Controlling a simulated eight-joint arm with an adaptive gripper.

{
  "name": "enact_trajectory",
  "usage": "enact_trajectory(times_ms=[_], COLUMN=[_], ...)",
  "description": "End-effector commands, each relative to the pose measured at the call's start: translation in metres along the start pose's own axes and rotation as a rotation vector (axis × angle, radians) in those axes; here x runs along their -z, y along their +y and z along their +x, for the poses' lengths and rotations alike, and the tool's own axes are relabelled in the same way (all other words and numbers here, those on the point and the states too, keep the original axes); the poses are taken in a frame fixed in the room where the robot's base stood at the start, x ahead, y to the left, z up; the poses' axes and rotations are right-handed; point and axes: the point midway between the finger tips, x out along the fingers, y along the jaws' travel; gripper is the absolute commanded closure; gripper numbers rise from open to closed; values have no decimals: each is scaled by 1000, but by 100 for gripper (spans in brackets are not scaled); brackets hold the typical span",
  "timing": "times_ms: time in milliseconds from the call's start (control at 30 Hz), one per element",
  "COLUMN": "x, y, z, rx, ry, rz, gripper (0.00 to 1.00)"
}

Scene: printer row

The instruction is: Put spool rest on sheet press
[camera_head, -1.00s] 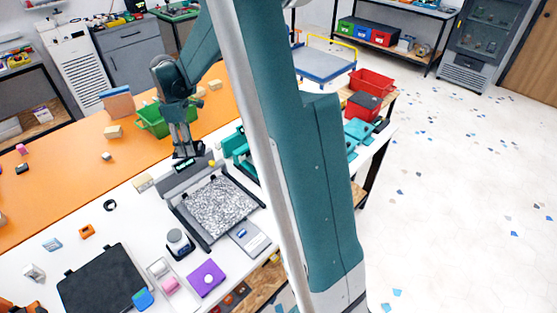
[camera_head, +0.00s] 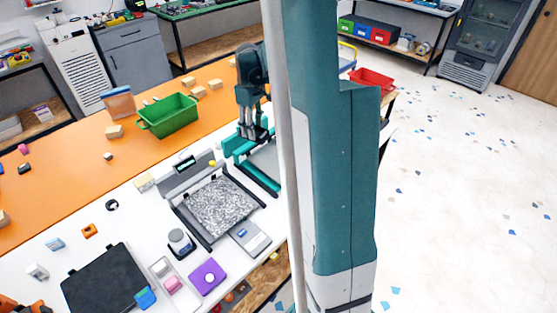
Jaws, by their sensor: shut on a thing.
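My gripper (camera_head: 252,136) is shut on a small dark grey piece, taken as the spool rest, which is hard to tell apart from the dark fingers. It appears just above or at the back of a teal frame (camera_head: 262,181) with a grey flat part, taken as the sheet press. My arm hides the right side of this frame. I cannot tell whether the held piece touches it.
A printer with a speckled bed (camera_head: 222,205) stands left of the teal frame. A green bin (camera_head: 168,117) and several wooden blocks sit on the orange table. A black plate (camera_head: 104,283), a purple block (camera_head: 208,277) and a grey-lidded jar (camera_head: 180,241) are at the front.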

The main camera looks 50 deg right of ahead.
Motion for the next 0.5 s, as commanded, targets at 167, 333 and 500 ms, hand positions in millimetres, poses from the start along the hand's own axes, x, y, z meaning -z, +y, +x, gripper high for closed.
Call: enact_trajectory(times_ms=[167, 333, 500], x=[-35, -61, -82], y=[30, 50, 65], z=[-1, -1, 0], rx=[0, 0, 0], ry=[0, 0, 0], rz=[111, 192, 257], gripper=[81, 81, 81])
